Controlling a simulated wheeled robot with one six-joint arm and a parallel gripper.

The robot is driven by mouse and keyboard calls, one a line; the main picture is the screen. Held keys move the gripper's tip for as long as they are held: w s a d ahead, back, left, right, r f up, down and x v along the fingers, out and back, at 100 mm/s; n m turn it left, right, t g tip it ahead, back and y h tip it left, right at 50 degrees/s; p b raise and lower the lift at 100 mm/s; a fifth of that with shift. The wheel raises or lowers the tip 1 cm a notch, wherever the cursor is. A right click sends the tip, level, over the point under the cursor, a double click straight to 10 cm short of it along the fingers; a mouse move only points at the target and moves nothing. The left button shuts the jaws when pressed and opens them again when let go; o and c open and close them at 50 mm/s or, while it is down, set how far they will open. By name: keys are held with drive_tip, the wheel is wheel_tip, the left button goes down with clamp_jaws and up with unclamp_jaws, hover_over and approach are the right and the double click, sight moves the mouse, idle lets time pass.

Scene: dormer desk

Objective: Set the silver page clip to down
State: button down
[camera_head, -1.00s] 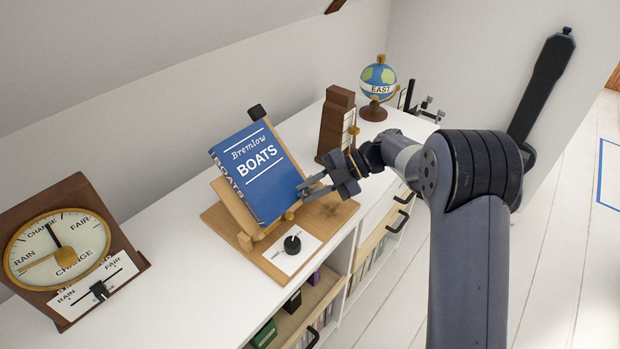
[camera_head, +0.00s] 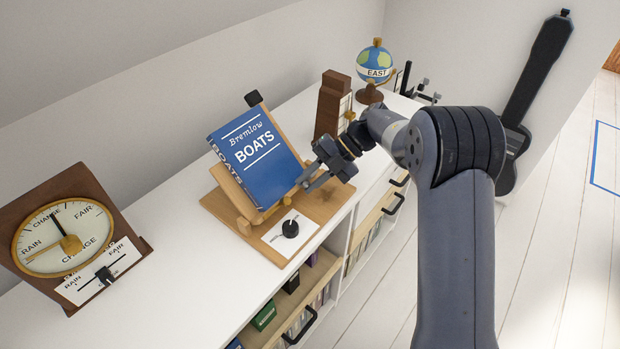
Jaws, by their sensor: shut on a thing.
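A blue book titled "Bremlow BOATS" (camera_head: 257,150) leans on a wooden book stand (camera_head: 222,212). My gripper (camera_head: 304,181) is at the lower right edge of the book. Its jaws are shut on a small part there, which I take to be the silver page clip; the fingers hide it, so its angle cannot be told. A black knob (camera_head: 290,228) on a white card sits on the stand's base in front of the book. A dark block (camera_head: 253,98) shows at the stand's top.
A barometer (camera_head: 70,240) with a slider stands at the left. A brown tower-shaped object (camera_head: 331,105) and a globe (camera_head: 375,62) stand behind my gripper. Open drawers with black handles (camera_head: 300,325) jut out below the white top. The white top between barometer and stand is clear.

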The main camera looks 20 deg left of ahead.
drive_tip(key=c, duration=1.3)
unclamp_jaws()
drive_tip(key=v, duration=1)
drive_tip(key=shift+w+d+r, duration=0.15)
drive_tip(key=shift+d, duration=0.2)
drive_tip(key=shift+a, duration=0.1)
drive_tip(key=x, duration=1)
drive_tip(key=shift+s+a+f, duration=0.2)
drive_tip(key=shift+s+a, duration=0.05)
drive_tip(key=shift+w, duration=0.1)
drive_tip(key=shift+r, duration=0.1)
